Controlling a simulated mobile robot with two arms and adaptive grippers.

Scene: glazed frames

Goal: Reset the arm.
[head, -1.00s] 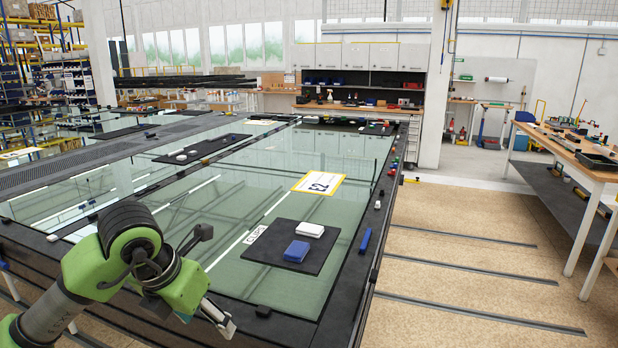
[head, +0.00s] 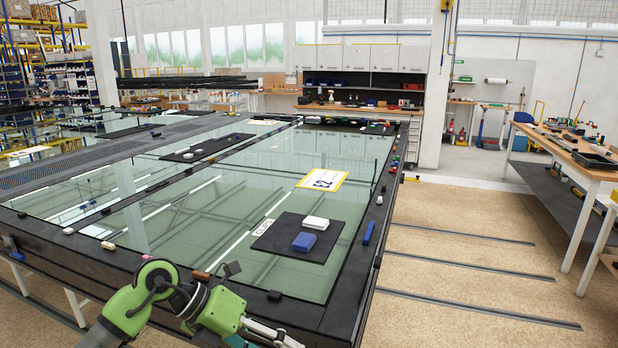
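My green and grey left arm reaches in from the bottom left, along the near edge of the large glazed frame (head: 160,232). My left gripper (head: 282,339) is at the bottom of the head view, partly cut off by the picture edge. It is in front of the frame's near dark border and apart from the loose objects on the glass. I cannot tell whether its fingers are open or shut. My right gripper is not in view.
A black mat (head: 270,241) on the glass bears a blue block (head: 303,242) and a white block (head: 315,223). A yellow-edged sign (head: 322,179) lies behind it. A workbench (head: 570,150) stands at right, with open floor (head: 460,240) between.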

